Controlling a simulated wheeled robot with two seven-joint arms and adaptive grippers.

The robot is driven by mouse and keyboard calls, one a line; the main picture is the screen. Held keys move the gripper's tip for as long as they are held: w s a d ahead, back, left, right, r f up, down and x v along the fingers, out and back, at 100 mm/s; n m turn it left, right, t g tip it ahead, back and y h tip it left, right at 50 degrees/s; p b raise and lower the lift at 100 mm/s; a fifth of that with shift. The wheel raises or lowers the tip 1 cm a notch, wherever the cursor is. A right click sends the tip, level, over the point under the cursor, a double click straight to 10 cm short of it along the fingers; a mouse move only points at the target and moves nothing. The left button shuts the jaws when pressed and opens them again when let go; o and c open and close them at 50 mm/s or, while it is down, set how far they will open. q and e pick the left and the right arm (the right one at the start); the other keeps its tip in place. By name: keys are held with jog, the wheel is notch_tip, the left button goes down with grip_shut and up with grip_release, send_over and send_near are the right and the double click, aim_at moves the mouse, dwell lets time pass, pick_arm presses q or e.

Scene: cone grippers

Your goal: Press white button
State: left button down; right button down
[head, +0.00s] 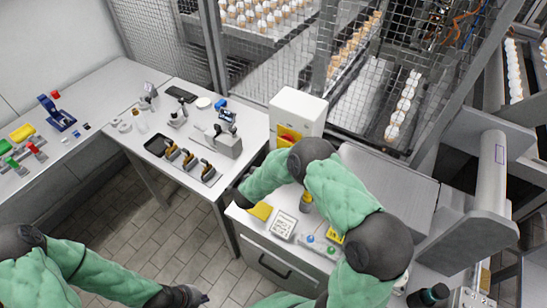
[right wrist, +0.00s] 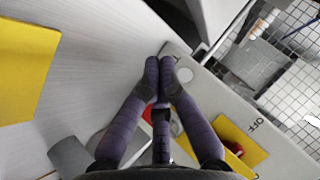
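The white button (right wrist: 186,76) is a small round disc on the pale face of the control box (right wrist: 232,108), close to the right of my fingertips in the right wrist view. My right gripper (right wrist: 160,64) has its two purple-grey fingers together at the tips, with nothing between them. I cannot tell whether they touch the box. In the head view the white box (head: 298,106) stands at the desk's back, and my right arm hides its lower front, the button included. My left gripper (head: 190,297) is low at the bottom edge, away from the box; its fingers are unclear.
A red switch on a yellow plate (right wrist: 240,146), near an OFF label, sits beside my right fingers. A yellow pad (head: 261,211) and a white panel (head: 282,225) lie on the desk. A side table (head: 148,118) with tools stands left. Tiled floor (head: 170,240) is open between.

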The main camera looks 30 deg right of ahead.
jog(key=shift+w+d+b, duration=0.25)
jog(key=shift+w+d, duration=0.45)
jog(key=shift+d, duration=0.5)
jog(key=shift+w+d+b, duration=0.2)
jog(key=shift+w+d, duration=0.5)
jog(key=shift+d, duration=0.5)
jog(key=shift+w+d+b, duration=0.25)
jog(key=shift+w+d, duration=0.45)
jog(key=shift+d, duration=0.5)
jog(key=shift+w+d, duration=0.1)
jog(key=shift+d, duration=0.1)
jog(key=shift+d, duration=0.1)
jog(key=shift+w+d+r, duration=0.1)
jog(key=shift+r, duration=0.05)
jog(key=shift+w+d+r, duration=0.3)
jog(key=shift+d+r, duration=0.25)
jog(key=shift+d, duration=0.15)
jog(key=shift+s+a+f, duration=0.1)
jog(key=shift+a+f, duration=0.05)
jog(key=shift+a, duration=0.1)
dwell(0.4)
jog(key=shift+s+a+f+p, duration=0.25)
jog(key=shift+a+f+p, duration=0.05)
jog(key=shift+a, duration=0.3)
jog(key=shift+s+a+f, duration=0.15)
jog(key=shift+s+a, duration=0.3)
jog(key=shift+a, duration=0.35)
jog(key=shift+s+a+f, duration=0.1)
jog(key=shift+s+a, duration=0.35)
jog(key=shift+a, duration=0.3)
